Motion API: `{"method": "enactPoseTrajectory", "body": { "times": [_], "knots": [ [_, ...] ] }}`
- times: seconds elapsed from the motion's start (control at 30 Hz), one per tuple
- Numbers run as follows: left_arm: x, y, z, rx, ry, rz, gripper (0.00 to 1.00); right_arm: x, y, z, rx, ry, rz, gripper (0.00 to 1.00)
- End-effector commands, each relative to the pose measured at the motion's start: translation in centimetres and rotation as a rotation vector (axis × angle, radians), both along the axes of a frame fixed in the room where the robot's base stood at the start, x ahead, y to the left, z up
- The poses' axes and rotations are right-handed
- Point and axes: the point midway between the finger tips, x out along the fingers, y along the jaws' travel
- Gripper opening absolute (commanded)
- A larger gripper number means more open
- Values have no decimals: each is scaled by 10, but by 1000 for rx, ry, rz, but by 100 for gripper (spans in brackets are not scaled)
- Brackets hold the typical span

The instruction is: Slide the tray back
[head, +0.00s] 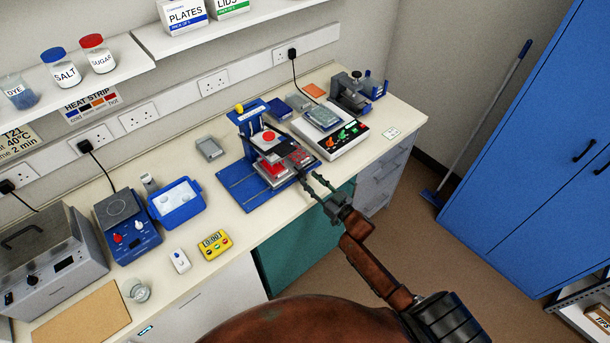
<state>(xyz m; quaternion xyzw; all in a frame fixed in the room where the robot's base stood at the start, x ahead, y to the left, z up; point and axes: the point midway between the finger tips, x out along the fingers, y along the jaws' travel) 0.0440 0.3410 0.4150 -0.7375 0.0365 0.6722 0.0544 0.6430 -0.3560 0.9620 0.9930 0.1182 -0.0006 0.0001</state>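The blue bench press (246,188) stands on the counter, with a yellow-topped column and a white head with a red button (269,136). A low tray with red and pale parts (273,170) sits on the blue base under the head; its outline is partly hidden by the head and is too small to read exactly. My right gripper (307,176) is open, its two dark fingers apart and pointing at the front right edge of the press. Whether a fingertip touches the tray cannot be told. My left gripper is out of view.
A white device with coloured knobs (338,138) stands close to the right of the press. A grey box (209,148), a blue tub (177,203) and a yellow timer (214,245) are to its left. Bare counter lies between the timer and press.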

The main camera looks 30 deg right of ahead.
Motion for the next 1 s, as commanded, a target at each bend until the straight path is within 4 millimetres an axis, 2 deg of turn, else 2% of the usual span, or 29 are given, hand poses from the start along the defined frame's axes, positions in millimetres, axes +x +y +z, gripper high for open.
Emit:
{"method": "enactPoseTrajectory", "body": {
  "times": [0.03, 0.2, 0.4, 1.0],
  "knots": [
    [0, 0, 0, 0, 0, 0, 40, -12, -4, -1, -1, 2, -1, 33],
    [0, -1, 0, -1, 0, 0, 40, -43, -12, -1, 0, 1, -2, 33],
    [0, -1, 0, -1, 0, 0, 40, -64, -17, 0, -1, 1, -2, 33],
    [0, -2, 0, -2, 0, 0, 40, -68, -18, 0, 0, 0, -2, 33]
  ]
}}
